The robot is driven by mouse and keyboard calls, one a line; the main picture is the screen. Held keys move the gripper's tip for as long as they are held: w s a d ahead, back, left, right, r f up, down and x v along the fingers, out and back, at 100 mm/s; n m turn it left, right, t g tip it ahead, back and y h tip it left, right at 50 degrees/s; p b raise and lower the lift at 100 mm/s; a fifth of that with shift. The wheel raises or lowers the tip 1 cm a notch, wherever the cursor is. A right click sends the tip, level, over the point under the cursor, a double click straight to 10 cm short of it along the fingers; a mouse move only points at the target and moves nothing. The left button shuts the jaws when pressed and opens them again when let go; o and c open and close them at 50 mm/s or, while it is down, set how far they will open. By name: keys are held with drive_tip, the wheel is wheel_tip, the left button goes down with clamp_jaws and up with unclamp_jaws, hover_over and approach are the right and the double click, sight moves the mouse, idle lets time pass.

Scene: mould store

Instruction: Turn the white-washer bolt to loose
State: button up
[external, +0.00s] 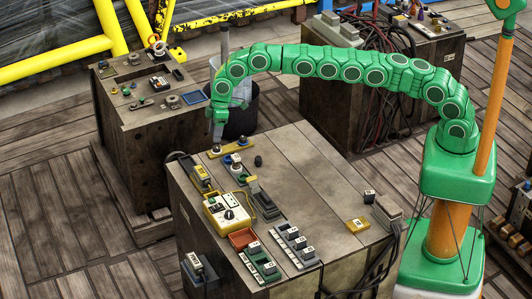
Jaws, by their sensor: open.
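My green arm reaches over from the right and bends down at its end. My gripper (217,143) points down over the left end of a yellow bar (230,149) on the near workbench. Its fingers are open but small in the picture. A pale spot shows right under the fingertips; it may be the white washer, and I cannot tell whether the fingers touch or surround a bolt there. Another small bolt head (242,140) stands near the bar's right end. The bolt's turn position is too small to read.
Just in front of the bar are a knob with a white ring (237,159) and a dark round knob (258,161). A yellow meter (227,212), a red tray (242,238) and switch strips stand nearer. The bench's middle right is mostly clear. A dark bin (243,118) stands behind.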

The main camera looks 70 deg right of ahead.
sight(216, 147)
drive_tip(key=shift+s+f+m+t+h, duration=0.35)
drive_tip(key=shift+m+h, duration=0.2)
drive_tip(key=shift+m, duration=1.3)
drive_tip(key=shift+s+f+m+t+h, duration=0.25)
drive_tip(key=shift+f+m+t+h, duration=0.3)
drive_tip(key=shift+m, duration=1.35)
drive_tip(key=shift+s+f+m+t+h, duration=0.3)
drive_tip(key=shift+m+h, duration=0.3)
drive_tip(key=shift+m, duration=1.25)
drive_tip(key=shift+x, duration=2.3)
drive_tip(key=shift+w+d, duration=0.1)
clamp_jaws()
